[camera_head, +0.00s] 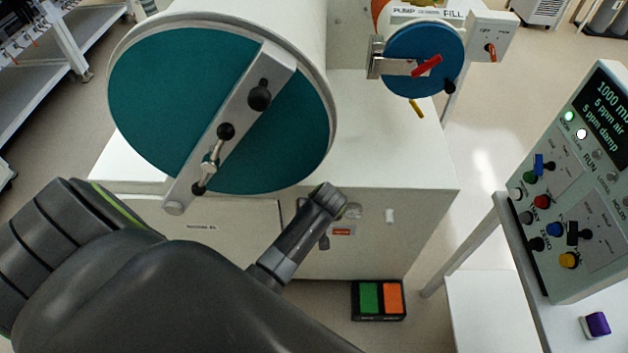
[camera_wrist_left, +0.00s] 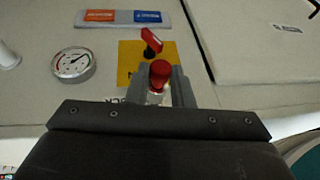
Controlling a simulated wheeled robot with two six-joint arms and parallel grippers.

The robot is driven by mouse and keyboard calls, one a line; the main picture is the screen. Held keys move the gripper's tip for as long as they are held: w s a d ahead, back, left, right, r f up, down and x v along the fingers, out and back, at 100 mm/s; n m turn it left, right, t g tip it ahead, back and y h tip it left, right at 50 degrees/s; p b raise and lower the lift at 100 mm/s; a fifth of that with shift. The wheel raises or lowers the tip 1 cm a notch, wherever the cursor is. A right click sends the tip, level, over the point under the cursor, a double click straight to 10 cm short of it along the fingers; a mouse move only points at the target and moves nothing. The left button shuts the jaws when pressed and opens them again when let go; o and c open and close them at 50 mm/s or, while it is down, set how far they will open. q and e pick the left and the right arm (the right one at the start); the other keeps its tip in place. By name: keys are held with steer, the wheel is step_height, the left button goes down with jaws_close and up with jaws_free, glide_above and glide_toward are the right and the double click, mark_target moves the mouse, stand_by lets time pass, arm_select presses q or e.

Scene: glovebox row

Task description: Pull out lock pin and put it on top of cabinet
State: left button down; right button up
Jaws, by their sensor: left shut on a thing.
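My left gripper (camera_wrist_left: 161,82) is shut on the lock pin (camera_wrist_left: 160,70), a red-capped pin with a pale shank, in the left wrist view. The pin is in front of a yellow plate (camera_wrist_left: 131,60) on the cabinet front; I cannot tell whether its far end sits in a hole. A red tag-shaped handle (camera_wrist_left: 152,40) is just beyond it. In the head view, my left arm reaches the front of the white cabinet (camera_head: 420,215), and its links hide the pin and most of the gripper. My right gripper is not in view.
A large teal round port (camera_head: 150,90) with a clamp bar (camera_head: 243,105) faces the cabinet's top left. The cabinet top (camera_head: 390,150) is clear to its right. A gauge (camera_wrist_left: 73,64) is beside the yellow plate. A green-orange pedal (camera_head: 378,299) lies on the floor.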

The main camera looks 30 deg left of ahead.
arm_select(q)
steer(key=shift+s+d+p, duration=0.3)
steer(key=shift+s+d, duration=0.05)
steer(key=shift+s, duration=0.2)
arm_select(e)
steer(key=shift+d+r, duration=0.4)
arm_select(q)
steer(key=shift+s+d+p, duration=0.3)
steer(key=shift+s+p, duration=0.15)
steer(key=shift+s, duration=0.1)
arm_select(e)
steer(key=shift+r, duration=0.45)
arm_select(q)
steer(key=shift+s+d+p, duration=0.3)
steer(key=shift+s, duration=0.1)
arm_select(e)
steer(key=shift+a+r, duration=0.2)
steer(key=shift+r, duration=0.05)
arm_select(q)
steer(key=shift+s+d+p, duration=0.3)
steer(key=shift+s+p, duration=0.05)
steer(key=shift+s, duration=0.2)
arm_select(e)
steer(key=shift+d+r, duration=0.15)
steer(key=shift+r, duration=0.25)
